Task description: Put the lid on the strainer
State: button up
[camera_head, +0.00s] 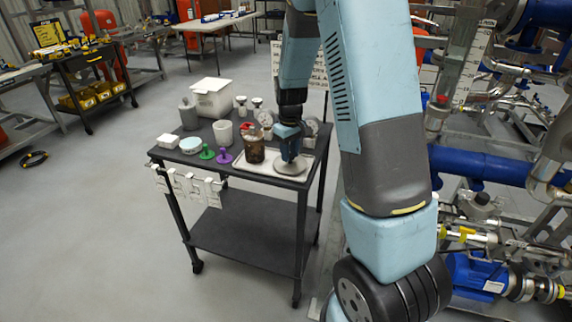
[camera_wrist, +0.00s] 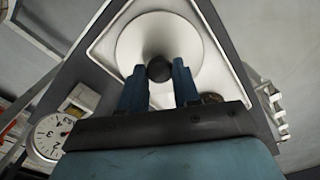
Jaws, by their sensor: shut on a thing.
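A pale round lid (camera_head: 293,168) with a dark knob (camera_wrist: 159,69) is at the right part of a light tray (camera_head: 262,176) on the cart. My gripper (camera_head: 290,152) points down over the lid, and its two blue fingers are shut on the knob. In the wrist view the lid (camera_wrist: 140,40) lies over the tray; I cannot tell whether it touches it. A dark brownish, jar-like vessel (camera_head: 254,151) stands just left of my gripper, on or beside the tray. I cannot tell whether this is the strainer. No other strainer is clearly identifiable.
The cart top (camera_head: 228,172) holds a white box (camera_head: 212,98), a grey bottle (camera_head: 188,113), a white cup (camera_head: 223,133), a bowl (camera_head: 191,145), a green piece (camera_head: 207,152) and a purple piece (camera_head: 225,156). A gauge (camera_wrist: 50,137) is close to my gripper. Blue piping (camera_head: 485,168) stands at right.

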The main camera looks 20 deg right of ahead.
jog(key=shift+c, duration=0.7)
jog(key=shift+r, duration=2.1)
